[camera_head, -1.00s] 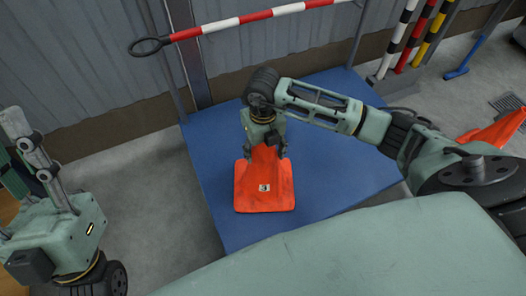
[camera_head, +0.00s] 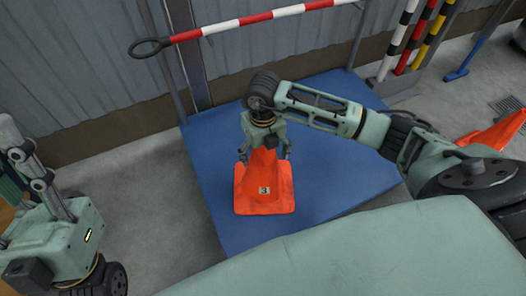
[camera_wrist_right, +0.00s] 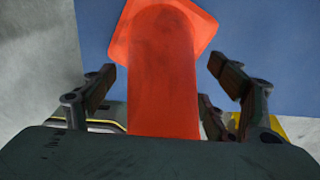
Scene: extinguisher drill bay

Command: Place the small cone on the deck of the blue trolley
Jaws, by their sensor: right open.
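The small orange cone (camera_head: 264,190) stands upright on the blue deck of the trolley (camera_head: 335,190), its square base flat on the deck near the front left. My right gripper (camera_head: 264,155) is above and around the cone's upper part, with its fingers spread apart. In the right wrist view the cone (camera_wrist_right: 163,75) runs down between the two open fingers (camera_wrist_right: 165,85), with a gap on each side. The cone's tip is hidden by the gripper. My left gripper is not clearly seen; only part of my left arm shows at the left edge.
A red-and-white bar (camera_head: 245,20) with a black loop crosses behind the deck, along the trolley's handle side. Another orange cone (camera_head: 495,132) lies on the floor at the right. Striped posts (camera_head: 405,40) stand at the back right. The deck's right part is clear.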

